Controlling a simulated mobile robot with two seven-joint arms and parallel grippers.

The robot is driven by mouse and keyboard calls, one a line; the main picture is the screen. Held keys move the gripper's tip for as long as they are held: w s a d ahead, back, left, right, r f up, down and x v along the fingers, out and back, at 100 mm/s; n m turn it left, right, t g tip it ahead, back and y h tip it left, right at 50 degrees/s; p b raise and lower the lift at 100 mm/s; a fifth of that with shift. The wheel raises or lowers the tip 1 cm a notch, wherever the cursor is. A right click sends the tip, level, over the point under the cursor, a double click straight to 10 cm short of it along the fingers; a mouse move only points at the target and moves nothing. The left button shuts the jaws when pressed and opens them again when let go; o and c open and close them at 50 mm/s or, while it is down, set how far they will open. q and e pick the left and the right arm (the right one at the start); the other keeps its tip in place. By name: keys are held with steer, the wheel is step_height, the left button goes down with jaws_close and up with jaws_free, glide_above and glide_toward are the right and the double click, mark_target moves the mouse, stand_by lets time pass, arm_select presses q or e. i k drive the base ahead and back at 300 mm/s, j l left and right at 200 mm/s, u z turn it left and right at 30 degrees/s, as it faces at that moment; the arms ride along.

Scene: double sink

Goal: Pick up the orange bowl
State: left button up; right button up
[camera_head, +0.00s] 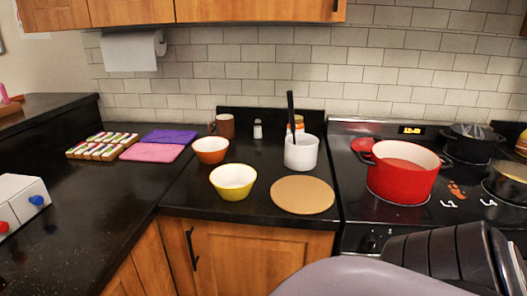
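The orange bowl (211,154) stands upright on the black counter in the camera_head view, left of centre and toward the back. It looks empty, with a pale inside. A yellow bowl (233,190) stands in front of it and slightly to the right. A brown mug (223,127) is close behind it. Neither of my grippers is in view. Grey and black parts that look like my own arm fill the lower right of the picture, with no fingertips showing.
A round tan board (303,195) and a white utensil pot (300,153) are right of the bowls. A red pot (402,177) sits on the stove. Pink (152,152) and purple (171,137) boards and a spice rack (103,146) are left.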

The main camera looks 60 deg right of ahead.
mark_target(210, 150)
steer(key=z, duration=1.3)
